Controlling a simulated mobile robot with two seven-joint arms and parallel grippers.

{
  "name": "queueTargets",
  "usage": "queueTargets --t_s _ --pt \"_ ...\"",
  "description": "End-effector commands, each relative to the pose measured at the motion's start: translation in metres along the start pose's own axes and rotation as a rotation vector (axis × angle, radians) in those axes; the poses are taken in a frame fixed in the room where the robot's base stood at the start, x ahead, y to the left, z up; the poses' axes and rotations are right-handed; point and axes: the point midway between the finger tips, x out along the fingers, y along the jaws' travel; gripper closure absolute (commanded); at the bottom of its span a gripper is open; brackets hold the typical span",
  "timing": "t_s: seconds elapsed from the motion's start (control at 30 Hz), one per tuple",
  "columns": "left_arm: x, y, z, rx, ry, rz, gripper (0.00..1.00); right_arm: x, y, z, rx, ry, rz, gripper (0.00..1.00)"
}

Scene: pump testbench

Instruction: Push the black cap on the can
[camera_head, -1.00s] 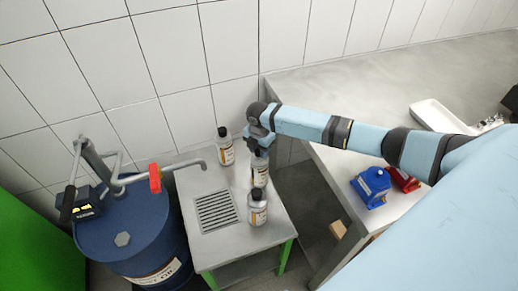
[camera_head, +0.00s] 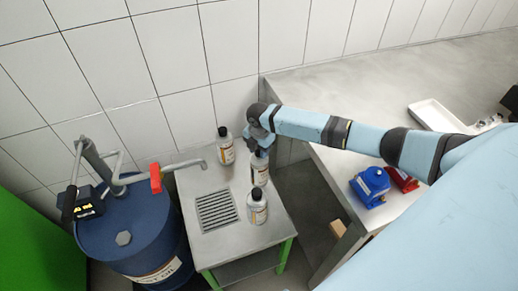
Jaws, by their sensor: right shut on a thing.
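Three small cans with pale bodies and labels stand on the small grey table (camera_head: 212,251). The back can (camera_head: 226,149) and the front can (camera_head: 258,210) each show a black cap on top. The middle can (camera_head: 260,172) stands under my right gripper (camera_head: 260,145), which reaches down over its top. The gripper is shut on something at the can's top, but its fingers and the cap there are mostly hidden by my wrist. My left gripper is not in view.
A blue oil drum (camera_head: 135,225) with a hand pump stands left of the table. Its spout (camera_head: 190,164) reaches over the table near the cans. A drain grate (camera_head: 217,210) lies in the tabletop. A grey bench (camera_head: 380,90) holds a blue pump (camera_head: 371,186), a red one and a white tray (camera_head: 437,116).

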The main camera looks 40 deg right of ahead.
Motion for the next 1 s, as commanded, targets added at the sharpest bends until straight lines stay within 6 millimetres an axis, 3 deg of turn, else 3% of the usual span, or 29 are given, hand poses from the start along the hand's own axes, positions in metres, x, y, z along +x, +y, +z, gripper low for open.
queueTargets --t_s 1.0 --pt "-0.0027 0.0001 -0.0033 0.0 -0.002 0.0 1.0 0.0047 0.0001 -0.0003 0.0 0.0 0.001 0.86"
